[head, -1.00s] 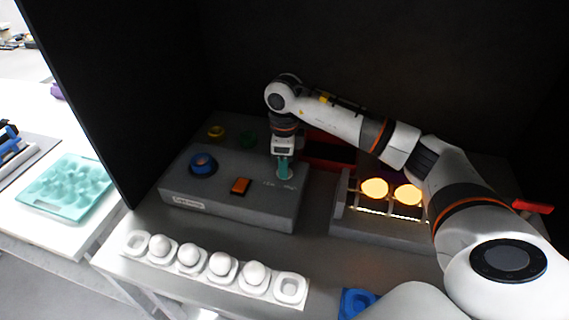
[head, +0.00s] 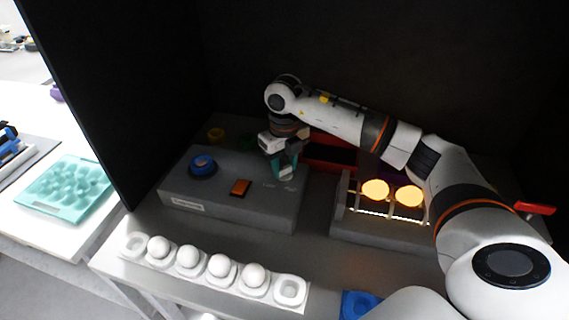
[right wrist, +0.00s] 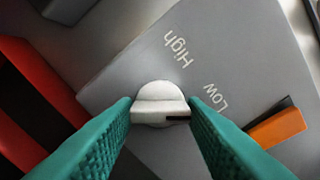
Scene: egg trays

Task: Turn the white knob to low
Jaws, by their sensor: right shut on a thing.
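The white knob (right wrist: 160,92) is on the sloped top of the grey control box (head: 232,205). It has a raised bar with a dark mark at its right end in the right wrist view. The dark mark lies on the side of the printed word "Low" (right wrist: 215,97), away from the word "High" (right wrist: 177,46). My right gripper (right wrist: 160,112) is shut on the knob, one teal finger at each end of the bar. My left gripper is not in view.
An orange switch (head: 241,187) and a blue knob (head: 203,164) are on the same box. A white tray (head: 134,243) with several white eggs lies in front. Two glowing eggs (head: 375,190) sit on a rack at right. A dark wall stands behind.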

